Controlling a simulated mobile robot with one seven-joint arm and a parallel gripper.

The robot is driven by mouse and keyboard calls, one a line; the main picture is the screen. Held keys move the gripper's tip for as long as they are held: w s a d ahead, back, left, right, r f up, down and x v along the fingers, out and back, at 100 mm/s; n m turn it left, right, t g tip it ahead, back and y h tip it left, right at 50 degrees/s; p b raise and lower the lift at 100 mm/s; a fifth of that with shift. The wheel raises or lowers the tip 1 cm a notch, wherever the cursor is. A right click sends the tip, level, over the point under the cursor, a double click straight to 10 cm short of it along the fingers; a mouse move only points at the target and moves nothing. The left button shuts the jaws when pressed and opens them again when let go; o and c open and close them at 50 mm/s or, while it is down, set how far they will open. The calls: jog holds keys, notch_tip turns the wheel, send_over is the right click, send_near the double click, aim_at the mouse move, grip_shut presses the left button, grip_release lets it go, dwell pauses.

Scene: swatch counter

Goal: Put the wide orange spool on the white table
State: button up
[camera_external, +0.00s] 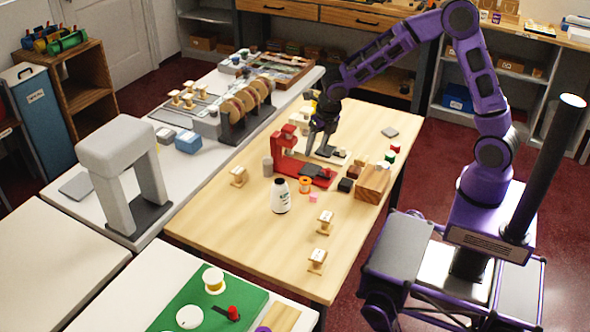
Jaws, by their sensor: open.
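An orange spool (305,185) stands on the light wooden table, just right of a white bottle (280,196) and in front of a red machine (290,165). My gripper (318,152) points down over the far middle of the wooden table, beside the red machine, up and back from the orange spool. It is open and I see nothing held in it. Its fingertips are small and partly lost against the machine. A white table (165,272) with a green mat (190,307) is at the front left. Another white surface (50,245) lies further left.
Wooden-coloured spools (325,222) stand on the wooden table (235,232) near its front. A wooden block (372,182) and small dark, green and red pieces are at the right. A tall grey arch (125,175) stands left. The table's front left is clear.

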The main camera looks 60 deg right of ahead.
jog(key=s+r+n+t+y+p, duration=0.1)
jog(key=s+r+n, duration=0.15)
jog(key=n, duration=0.35)
jog(key=n+b, duration=0.1)
jog(key=b, duration=0.2)
send_over(306, 180)
jog(key=s, duration=0.2)
jog(key=shift+t, duration=0.3)
notch_tip(306, 180, down, 11)
jog(key=shift+s+r, duration=0.1)
jog(key=shift+s, duration=0.05)
jog(key=shift+b+x, duration=0.95)
jog(key=shift+x, duration=2.1)
jog(key=shift+r, duration=0.1)
jog(key=shift+c, duration=0.2)
grip_shut()
